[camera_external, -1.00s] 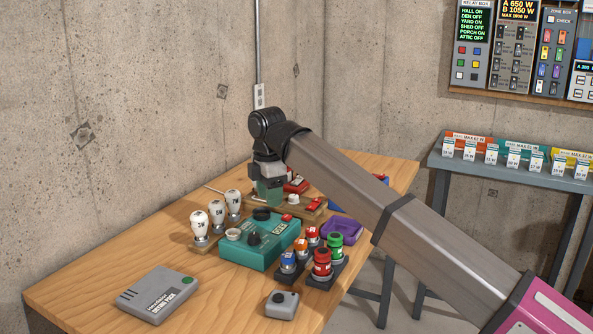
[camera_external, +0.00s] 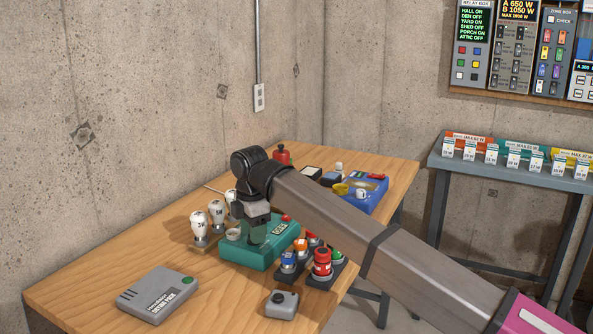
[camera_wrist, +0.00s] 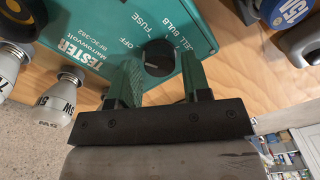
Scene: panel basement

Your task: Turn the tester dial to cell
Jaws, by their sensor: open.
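The teal tester (camera_external: 250,253) sits on the wooden bench, partly hidden behind my gripper in the outside view. Its face (camera_wrist: 95,30) fills the upper part of the wrist view, upside down, with the printed labels OFF, FUSE, CELL and BULB around a black dial (camera_wrist: 158,56). The dial carries a small pale mark, but I cannot tell which label it points to. My gripper (camera_wrist: 160,72) is open, with one green finger on each side of the dial. Contact with the dial cannot be made out. The outside view shows my gripper (camera_external: 257,235) low over the tester.
White bulbs (camera_external: 217,214) stand left of the tester. Red (camera_external: 322,263), blue and orange capped cells stand close on its right. A grey fuse pack (camera_external: 157,295) and small grey box (camera_external: 282,303) lie in front. A blue device (camera_external: 362,193) stands behind.

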